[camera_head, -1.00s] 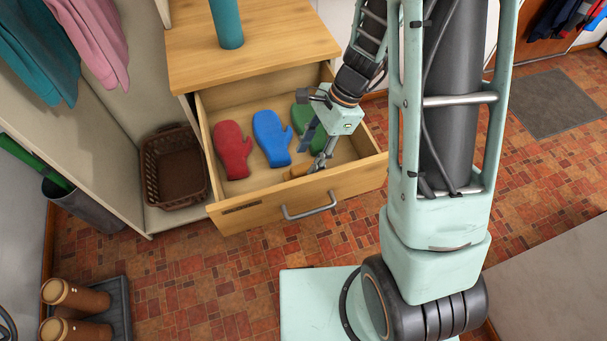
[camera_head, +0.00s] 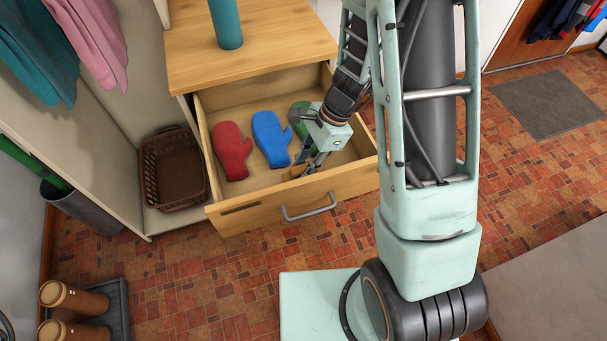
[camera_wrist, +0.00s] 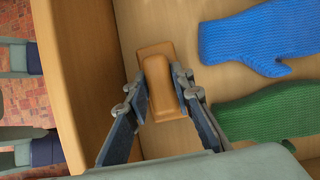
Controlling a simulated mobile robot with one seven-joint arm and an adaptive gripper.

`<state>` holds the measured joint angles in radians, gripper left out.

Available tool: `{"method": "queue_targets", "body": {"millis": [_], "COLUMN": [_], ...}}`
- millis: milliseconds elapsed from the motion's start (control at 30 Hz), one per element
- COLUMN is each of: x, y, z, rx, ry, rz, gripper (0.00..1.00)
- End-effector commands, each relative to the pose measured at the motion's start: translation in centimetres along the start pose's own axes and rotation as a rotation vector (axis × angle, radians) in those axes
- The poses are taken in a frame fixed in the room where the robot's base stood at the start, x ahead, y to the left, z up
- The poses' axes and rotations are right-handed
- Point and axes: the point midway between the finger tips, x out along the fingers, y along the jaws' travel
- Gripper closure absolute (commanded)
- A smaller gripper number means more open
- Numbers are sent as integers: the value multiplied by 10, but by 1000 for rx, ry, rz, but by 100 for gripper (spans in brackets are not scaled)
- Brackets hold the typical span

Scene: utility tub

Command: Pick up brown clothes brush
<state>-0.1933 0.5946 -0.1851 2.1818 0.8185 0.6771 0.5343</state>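The brown clothes brush (camera_wrist: 157,75) lies on the drawer floor close to the drawer's front wall. In the head view only a small part of the brush (camera_head: 291,173) shows beside my gripper (camera_head: 308,164). In the wrist view my gripper (camera_wrist: 160,95) has its two fingers apart, one on each side of the brush's near part. I cannot tell whether the fingers touch it. The far end of the brush extends past the fingertips.
The open drawer (camera_head: 290,199) also holds a red mitten (camera_head: 232,152), a blue mitten (camera_head: 271,139) and a green mitten (camera_head: 301,118). The drawer walls stand close around my gripper. A brown basket (camera_head: 173,170) stands left of the drawer.

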Motion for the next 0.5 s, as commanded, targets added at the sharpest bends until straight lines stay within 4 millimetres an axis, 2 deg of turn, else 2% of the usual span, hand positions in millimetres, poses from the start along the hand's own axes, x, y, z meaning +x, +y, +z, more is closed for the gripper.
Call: {"method": "queue_targets", "body": {"millis": [33, 100, 367, 500], "x": [0, 0, 0, -12], "y": [0, 0, 0, -1], "z": [0, 0, 0, 5], "rx": [0, 0, 0, -2], "ry": [0, 0, 0, 0], "rz": [0, 0, 0, -3], "gripper": [93, 100, 100, 100]}}
